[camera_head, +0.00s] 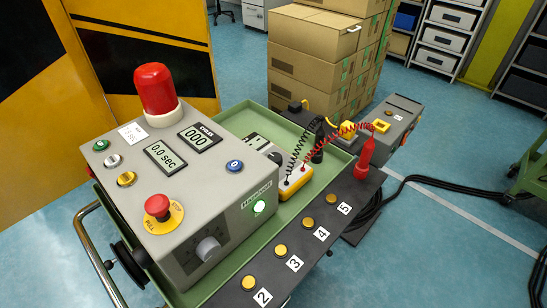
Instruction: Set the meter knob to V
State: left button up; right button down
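The meter (297,184) lies in the green tray, right of the large grey control box. It looks white and yellow, with a coiled black lead and a coiled red lead plugged into its near end. A dark round shape, probably its knob (275,157), shows partly behind the control box edge. The letter marks and the knob's pointing direction are too small to read. The red probe (364,160) stands upright at the right, and the black probe (318,150) stands near the tray's far edge. Neither of my grippers is in view.
The grey control box (222,180) carries a red lamp (157,88), a red stop button (157,207) and a separate front dial (208,248). A dark strip (335,222) with numbered yellow buttons runs along the tray's right. Cardboard boxes (315,60) stand behind.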

aim_at(275, 156)
jog(key=k+l+u, duration=0.1)
jog(key=u, duration=0.35)
jog(key=k+l+u, duration=0.2)
jog(key=u, duration=0.2)
